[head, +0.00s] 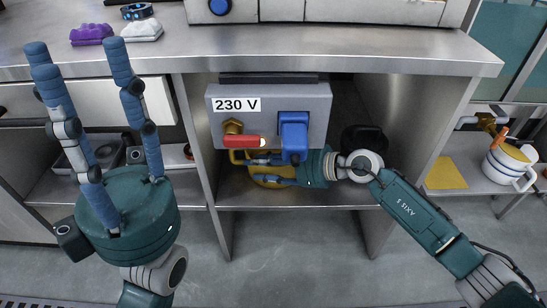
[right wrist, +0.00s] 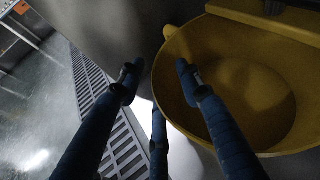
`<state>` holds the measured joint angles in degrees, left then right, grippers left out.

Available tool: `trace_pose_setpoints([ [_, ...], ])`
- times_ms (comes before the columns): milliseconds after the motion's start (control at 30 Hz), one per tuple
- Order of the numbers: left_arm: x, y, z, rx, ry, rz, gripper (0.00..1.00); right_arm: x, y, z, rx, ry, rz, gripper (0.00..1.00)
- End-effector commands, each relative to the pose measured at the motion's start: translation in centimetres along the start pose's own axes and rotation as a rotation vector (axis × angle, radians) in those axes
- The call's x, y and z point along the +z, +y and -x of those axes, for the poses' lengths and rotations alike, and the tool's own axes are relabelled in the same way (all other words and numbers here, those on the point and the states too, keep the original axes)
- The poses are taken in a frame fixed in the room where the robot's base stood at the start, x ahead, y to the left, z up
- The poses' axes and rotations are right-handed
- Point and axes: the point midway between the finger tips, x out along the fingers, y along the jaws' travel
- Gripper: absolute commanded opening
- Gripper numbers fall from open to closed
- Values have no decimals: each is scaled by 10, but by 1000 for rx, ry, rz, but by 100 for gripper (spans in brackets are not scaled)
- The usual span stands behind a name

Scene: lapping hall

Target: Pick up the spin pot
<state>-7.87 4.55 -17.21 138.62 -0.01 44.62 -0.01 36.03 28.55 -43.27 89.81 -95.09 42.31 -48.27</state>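A yellow round vessel, which I take to be the spin pot (right wrist: 262,100), fills the right side of the right wrist view, its open inside showing. In the head view it is mostly hidden on the low shelf behind my right gripper (head: 272,170). The right wrist view shows that gripper's blue fingers (right wrist: 157,78) spread apart. One finger overlaps the pot's inside and another is outside its left rim; I cannot tell whether they touch it. My left gripper (head: 75,48) is open and empty, fingers up, in front of the bench at the left.
A grey 230 V box (head: 262,130) with a red lever and blue plug hangs close above my right gripper. Steel panels flank the bay. Purple and white pieces lie on the bench top (head: 330,50).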

Motion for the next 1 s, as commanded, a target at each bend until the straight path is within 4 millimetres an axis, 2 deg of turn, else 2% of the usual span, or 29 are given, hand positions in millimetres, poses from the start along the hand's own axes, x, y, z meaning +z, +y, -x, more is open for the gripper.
trace_pose_setpoints([
  [167,0,0,-1,0,0,0,40,0,0,0,0,0,0,35],
  [333,0,0,0,-1,-1,1,40,0,0,0,0,0,0,4],
  [367,0,0,0,-1,-1,1,40,0,0,0,0,0,0,0],
  [1000,-1,0,-1,-1,0,1,40,4,-2,2,-1,-4,2,0],
])
